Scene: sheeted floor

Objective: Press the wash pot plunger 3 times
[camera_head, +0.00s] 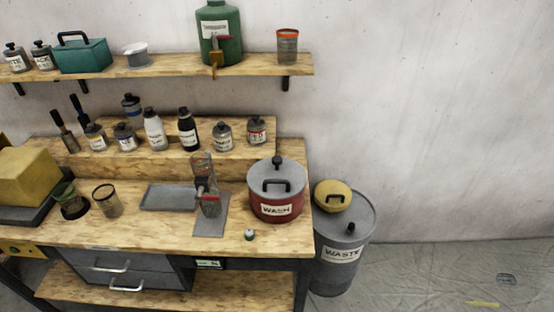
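The wash pot (268,207) is a round dark red pot with a grey lid and a white label reading WASH. It stands upright at the right end of the wooden workbench (130,234). A black knob, apparently the plunger (277,161), stands up at the back of the lid. A black handle (276,184) sits at the front of the lid. Neither of my grippers is in view, and nothing touches the pot.
Left of the pot stand a small dispenser on a grey plate (211,228) and a grey tray (168,198). A grey WASTE bin (340,275) stands right of the bench. Bottles line the raised step (180,163) behind.

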